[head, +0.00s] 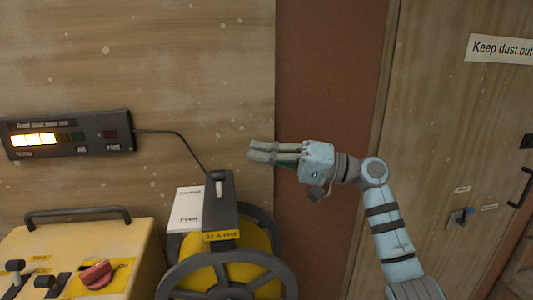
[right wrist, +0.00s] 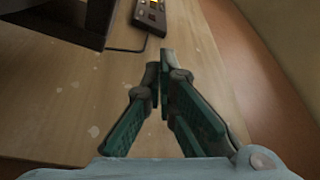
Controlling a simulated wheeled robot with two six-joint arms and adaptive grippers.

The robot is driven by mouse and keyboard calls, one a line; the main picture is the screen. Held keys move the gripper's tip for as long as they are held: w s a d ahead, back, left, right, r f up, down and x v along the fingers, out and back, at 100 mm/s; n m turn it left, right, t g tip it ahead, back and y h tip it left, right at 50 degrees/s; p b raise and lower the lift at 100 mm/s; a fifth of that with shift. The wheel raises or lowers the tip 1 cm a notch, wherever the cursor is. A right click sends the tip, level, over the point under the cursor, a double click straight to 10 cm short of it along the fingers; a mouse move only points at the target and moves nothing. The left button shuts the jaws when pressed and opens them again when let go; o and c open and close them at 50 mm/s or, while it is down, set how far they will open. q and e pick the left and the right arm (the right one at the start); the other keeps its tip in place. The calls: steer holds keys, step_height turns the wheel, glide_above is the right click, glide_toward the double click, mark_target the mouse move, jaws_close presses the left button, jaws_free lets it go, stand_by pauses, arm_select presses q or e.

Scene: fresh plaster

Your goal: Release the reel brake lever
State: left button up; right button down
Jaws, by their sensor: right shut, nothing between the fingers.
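The cable reel (head: 188,272) has a yellow drum between dark wheels and a dark bracket with a label reading "32 A reel". A small lever (head: 219,186) with a pale tip stands near the top of that bracket; it looks roughly upright. My right gripper (head: 249,151) is shut and empty, pointing left, above and to the right of the lever and apart from it. In the right wrist view its green fingers (right wrist: 160,62) meet near the middle, over wooden boarding. My left gripper is not in view.
A dark meter (head: 70,134) with lit yellow segments is on the wooden wall, its cable running down behind the reel. A cream machine (head: 140,240) with a red knob (head: 96,274) stands at left. A white card (head: 187,208) is beside the bracket. A wooden door (head: 440,130) is at right.

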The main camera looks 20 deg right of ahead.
mark_target(219, 183)
steer(key=x, duration=0.3)
steer(key=p+x, duration=0.1)
steer(key=x, duration=0.2)
steer(key=shift+s+a+r+p, duration=0.15)
steer(key=shift+r+p, duration=0.1)
steer(key=shift+p, duration=0.05)
steer(key=shift+s+a+f+p, duration=0.25)
steer(key=shift+s+f, duration=0.2)
steer(key=shift+s, duration=0.15)
steer(key=shift+s+a+f+p, duration=0.15)
steer(key=shift+s+a+f, duration=0.1)
steer(key=shift+s+f, duration=0.3)
steer(key=shift+s+d, duration=0.15)
steer(key=shift+s, duration=0.4)
steer(key=shift+w+f, duration=0.1)
